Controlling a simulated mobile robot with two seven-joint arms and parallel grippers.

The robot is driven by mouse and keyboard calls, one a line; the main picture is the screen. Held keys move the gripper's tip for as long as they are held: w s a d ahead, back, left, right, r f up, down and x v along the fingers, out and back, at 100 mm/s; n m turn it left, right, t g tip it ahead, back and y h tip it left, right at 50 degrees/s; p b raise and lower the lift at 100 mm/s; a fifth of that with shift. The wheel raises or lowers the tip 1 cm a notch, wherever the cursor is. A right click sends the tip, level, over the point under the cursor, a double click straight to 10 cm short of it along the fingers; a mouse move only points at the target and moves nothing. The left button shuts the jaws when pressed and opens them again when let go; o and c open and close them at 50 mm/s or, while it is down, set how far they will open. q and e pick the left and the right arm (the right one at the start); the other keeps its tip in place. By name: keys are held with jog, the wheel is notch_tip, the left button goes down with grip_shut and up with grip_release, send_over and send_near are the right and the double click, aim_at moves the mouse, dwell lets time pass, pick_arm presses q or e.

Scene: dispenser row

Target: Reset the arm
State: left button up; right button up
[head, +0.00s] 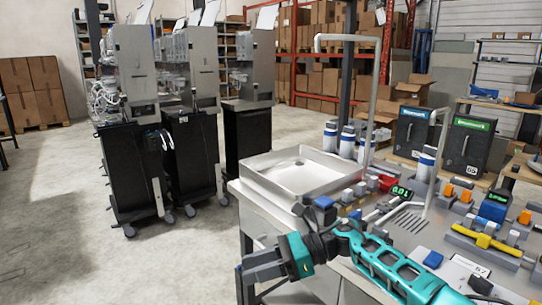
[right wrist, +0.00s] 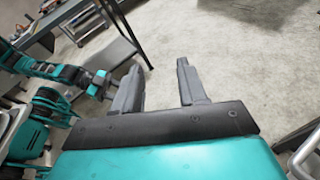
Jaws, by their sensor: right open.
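My right arm comes in from the lower right of the head view, teal and dark. Its gripper (head: 246,277) is at the bottom, in front of the workbench's left front corner. In the right wrist view, the two grey fingers of the right gripper (right wrist: 160,68) stand apart with nothing between them. Concrete floor shows past the fingertips. Teal and dark arm parts show at the left of that view; they look like mine.
The metal workbench (head: 226,187) bears a shallow tray (head: 262,183), white-blue bottles (head: 426,163), a small green display (head: 401,191) and several fittings. Black dispenser carts (head: 193,150) stand at the left. Two dark bins (head: 467,146) stand behind. The floor (head: 55,215) at the left is clear.

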jog(key=s+d+f+n+t+h, duration=1.2)
jog(key=s+d+f+n+t, duration=0.1)
jog(key=s+d+f+n, duration=0.7)
jog(key=s+f+p, duration=0.1)
jog(key=s, duration=0.1)
jog(key=shift+s+d+n+h, duration=0.3)
jog(key=shift+s+d+h, duration=0.05)
jog(key=shift+s+h, duration=0.05)
jog(key=shift+d, duration=0.1)
